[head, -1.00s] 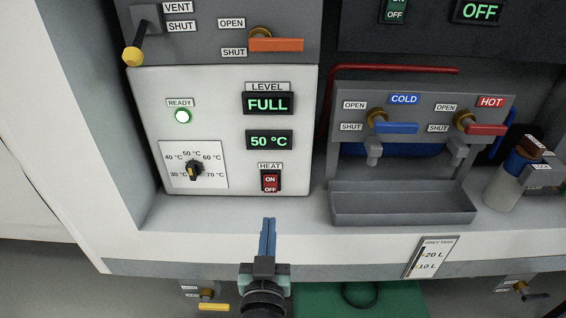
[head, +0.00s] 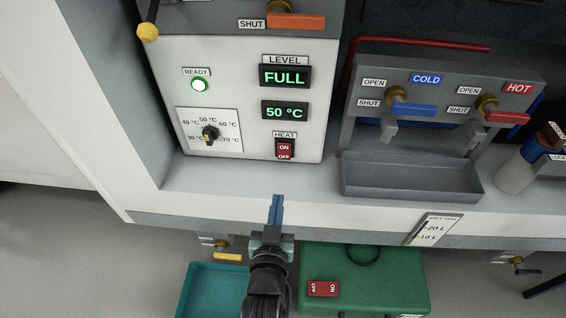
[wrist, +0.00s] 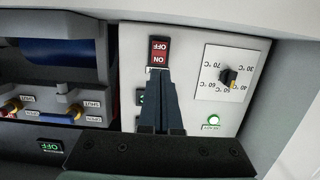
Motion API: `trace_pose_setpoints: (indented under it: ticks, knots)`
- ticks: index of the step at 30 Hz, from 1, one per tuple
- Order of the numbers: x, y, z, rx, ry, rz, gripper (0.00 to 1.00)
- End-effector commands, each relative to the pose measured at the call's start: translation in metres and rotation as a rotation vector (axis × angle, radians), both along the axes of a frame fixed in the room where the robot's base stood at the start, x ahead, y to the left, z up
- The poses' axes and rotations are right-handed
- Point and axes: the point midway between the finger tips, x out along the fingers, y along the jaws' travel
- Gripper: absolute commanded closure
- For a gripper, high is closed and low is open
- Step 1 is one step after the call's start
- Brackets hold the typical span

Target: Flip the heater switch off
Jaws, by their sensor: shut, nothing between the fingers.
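The heater switch (head: 285,149) is a small red rocker marked ON and OFF under the HEAT label, low on the white heater panel (head: 235,100). It also shows in the wrist view (wrist: 159,52), upside down, just beyond my fingertips. My gripper (head: 278,199) is shut and empty, its blue fingers pointing up toward the panel from below and in front of the switch. In the head view the fingertips are apart from the switch. In the wrist view the fingers (wrist: 160,100) cover part of the panel below the switch's ON end. The displays read FULL and 50 °C, and the ready lamp (head: 199,85) glows green.
A temperature dial (head: 209,133) is left of the switch. A grey trough (head: 410,178) with cold and hot taps stands to the right. A green case (head: 390,275) and a teal tray (head: 205,290) lie below the counter edge. An orange lever (head: 297,20) is above the panel.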

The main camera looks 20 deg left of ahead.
Motion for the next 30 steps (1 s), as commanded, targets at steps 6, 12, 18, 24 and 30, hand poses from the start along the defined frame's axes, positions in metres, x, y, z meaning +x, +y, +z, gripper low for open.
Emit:
trace_pose_setpoints:
  ticks: [6, 12, 18, 24, 30]
  knots:
    - [0.03, 0.009, -0.007, 0.0, -0.004, 0.0, 1.0]
    - [0.064, 0.018, -0.014, -0.001, -0.003, 0.0, 1.0]
    - [0.096, 0.028, -0.019, 0.0, -0.003, 0.0, 1.0]
    - [0.119, 0.034, -0.022, 0.001, -0.002, 0.0, 1.0]
    - [0.128, 0.036, -0.023, 0.0, -0.001, 0.0, 1.0]
